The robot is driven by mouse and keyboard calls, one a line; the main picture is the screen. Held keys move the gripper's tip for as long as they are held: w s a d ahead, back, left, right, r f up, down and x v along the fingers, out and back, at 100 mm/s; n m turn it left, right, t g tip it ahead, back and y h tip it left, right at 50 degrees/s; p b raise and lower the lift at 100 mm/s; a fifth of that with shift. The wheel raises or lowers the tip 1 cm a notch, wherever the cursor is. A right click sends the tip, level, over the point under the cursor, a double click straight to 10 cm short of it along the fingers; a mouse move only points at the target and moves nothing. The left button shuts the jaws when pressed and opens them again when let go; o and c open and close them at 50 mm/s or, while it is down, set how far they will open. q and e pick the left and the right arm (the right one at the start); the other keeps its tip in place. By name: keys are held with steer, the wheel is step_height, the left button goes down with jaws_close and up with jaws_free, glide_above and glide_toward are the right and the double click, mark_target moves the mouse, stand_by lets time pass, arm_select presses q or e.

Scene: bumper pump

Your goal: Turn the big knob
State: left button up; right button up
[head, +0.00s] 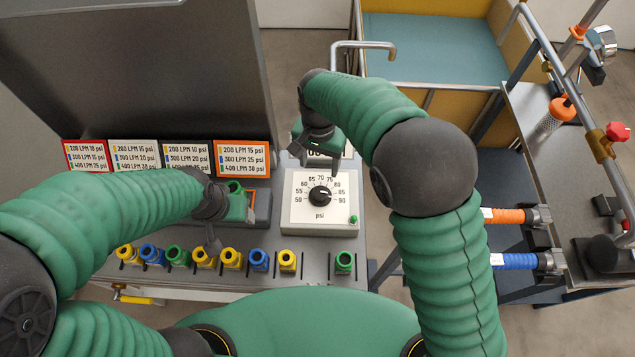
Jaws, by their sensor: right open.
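The big knob (320,196) is black and round, on a white panel with a psi scale marked from 50 to 90. A small white mark shows on the knob's right side. My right gripper (320,164) is open just behind the knob, over the panel's far edge, with its fingers pointing down. It appears empty and apart from the knob. My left gripper (225,226) hangs over the bench left of the control box, partly hidden by its own wrist; its opening is unclear.
Several coloured hose fittings (231,258) line the bench's front edge, with a green fitting (345,262) at the right. Flow-pressure cards (241,158) stand behind my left arm. A metal pipe (365,45) rises behind my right arm. Orange and blue hoses (515,261) lie at right.

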glide_above(320, 191)
steer(key=s, duration=0.1)
step_height(320, 191, down, 5)
steer(key=f, duration=0.2)
steer(key=w+f+p, duration=0.1)
steer(key=f, duration=0.4)
steer(key=shift+w+d+p, duration=0.1)
steer(key=shift+w+p, duration=0.15)
steer(key=shift+p, duration=0.1)
steer(key=shift+s+d+f, duration=0.15)
steer(key=shift+f, duration=0.45)
steer(key=shift+s+d+f, duration=0.1)
steer(key=shift+f, duration=0.45)
steer(key=shift+s+f, duration=0.15)
steer(key=shift+f, duration=0.05)
steer(key=shift+a+f, duration=0.1)
steer(key=shift+f, duration=0.05)
steer(key=shift+a+f, duration=0.1)
steer(key=shift+a, duration=0.35)
steer(key=shift+c, duration=1)
steer(key=shift+w, duration=0.2)
steer(key=shift+c, duration=1.1)
steer(key=shift+s+d, duration=0.1)
steer(key=shift+d, duration=0.2)
steer(key=c, duration=0.7)
steer(key=shift+c, duration=1.1)
arm_select(q)
steer(key=shift+w+a+r, duration=0.1)
steer(key=shift+w+r, duration=0.15)
steer(key=shift+r, duration=0.7)
